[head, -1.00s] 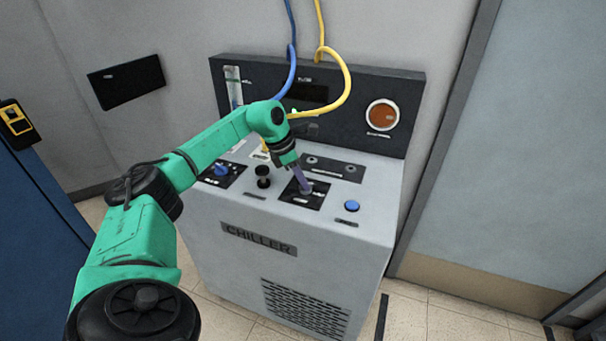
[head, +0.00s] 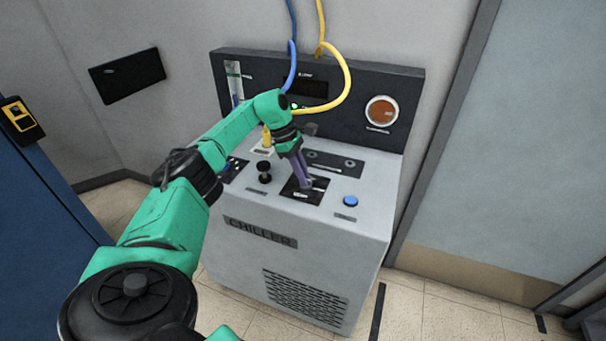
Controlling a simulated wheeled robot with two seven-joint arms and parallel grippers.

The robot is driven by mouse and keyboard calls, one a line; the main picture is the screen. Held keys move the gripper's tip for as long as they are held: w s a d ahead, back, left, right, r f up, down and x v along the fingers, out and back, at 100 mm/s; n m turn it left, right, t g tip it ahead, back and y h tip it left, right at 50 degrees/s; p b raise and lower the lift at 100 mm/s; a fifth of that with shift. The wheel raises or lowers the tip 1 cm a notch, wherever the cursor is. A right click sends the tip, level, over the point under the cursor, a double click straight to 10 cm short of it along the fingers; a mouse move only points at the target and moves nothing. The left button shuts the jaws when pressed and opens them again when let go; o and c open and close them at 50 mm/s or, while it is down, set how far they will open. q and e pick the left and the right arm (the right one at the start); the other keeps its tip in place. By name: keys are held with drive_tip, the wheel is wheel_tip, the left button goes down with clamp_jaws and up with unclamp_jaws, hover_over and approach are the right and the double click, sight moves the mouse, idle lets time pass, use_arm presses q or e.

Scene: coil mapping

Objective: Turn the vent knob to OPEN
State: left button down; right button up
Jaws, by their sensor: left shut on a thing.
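The chiller (head: 235,205) stands against the wall, with a sloped pale control top. A black square plate (head: 289,194) on that top carries the knob at which my left gripper works; the plate's lettering is too small to read. My left gripper (head: 304,184) reaches down from behind, its purple-grey fingers closed around the knob. The fingers hide most of the knob, and I cannot tell its exact setting. A short pale mark shows on the plate just right of the fingertips. My right gripper is not in view.
A black plunger-like knob (head: 264,172) stands left of the plate, and a blue button (head: 351,201) lies to its right. Blue (head: 292,60) and yellow (head: 347,80) hoses hang above the top.

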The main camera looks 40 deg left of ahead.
use_arm(q)
drive_tip(key=shift+w+r, duration=0.1)
drive_tip(key=c, duration=0.9)
unclamp_jaws()
drive_tip(key=shift+o, duration=0.2)
drive_tip(key=w+v, duration=0.1)
drive_tip(key=v, duration=0.5)
wheel_tip(320, 180, up, 8)
drive_tip(key=p, duration=0.2)
hover_over(296, 183)
drive_tip(key=s+a, duration=0.1)
drive_tip(key=a, duration=0.2)
drive_tip(key=shift+s, duration=0.15)
